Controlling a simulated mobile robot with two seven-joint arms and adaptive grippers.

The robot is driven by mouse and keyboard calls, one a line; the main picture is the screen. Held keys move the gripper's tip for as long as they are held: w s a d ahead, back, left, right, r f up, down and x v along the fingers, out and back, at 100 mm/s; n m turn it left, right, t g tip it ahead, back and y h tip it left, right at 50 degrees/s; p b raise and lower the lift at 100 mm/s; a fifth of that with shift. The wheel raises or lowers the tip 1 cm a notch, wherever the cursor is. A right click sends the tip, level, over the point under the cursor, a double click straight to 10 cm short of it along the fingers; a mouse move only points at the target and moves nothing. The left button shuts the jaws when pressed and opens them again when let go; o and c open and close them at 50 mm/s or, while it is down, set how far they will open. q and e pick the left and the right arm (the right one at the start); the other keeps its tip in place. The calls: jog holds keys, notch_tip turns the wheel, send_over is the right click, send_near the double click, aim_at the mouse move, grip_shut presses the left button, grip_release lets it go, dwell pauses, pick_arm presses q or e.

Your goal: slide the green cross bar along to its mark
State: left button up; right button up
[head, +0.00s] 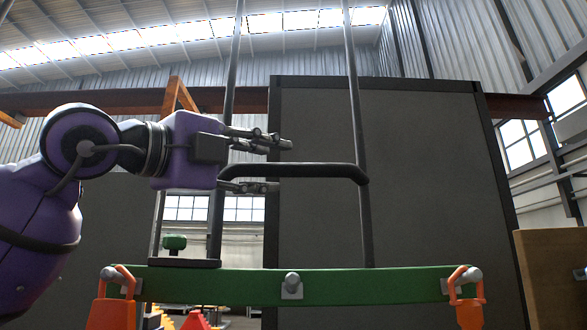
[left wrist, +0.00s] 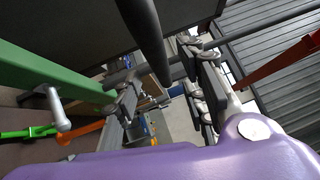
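The green cross bar (head: 380,287) runs level across the lower head view, with a grey knob (head: 292,284) at its middle. It also shows in the left wrist view (left wrist: 45,72) at the left. Above it, a black handle bar (head: 310,170) spans two dark uprights. My left gripper (head: 282,165) is open, with one finger above and one below the left part of the handle bar. In the left wrist view the dark bar (left wrist: 146,40) comes down between the spread fingers (left wrist: 163,80). Contact cannot be told. I cannot make out a mark. My right gripper is not in view.
Orange hooks (head: 113,300) (head: 468,300) sit at both ends of the green bar. A green knob (head: 174,243) stands on a black plate (head: 184,263) at its left. A dark panel (head: 430,170) stands behind; a wooden board (head: 550,275) is at the right.

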aim_at(281, 169)
pick_arm(q)
jog(key=p+x, duration=0.1)
jog(key=x, duration=0.5)
jog(key=shift+d, duration=0.1)
grip_shut()
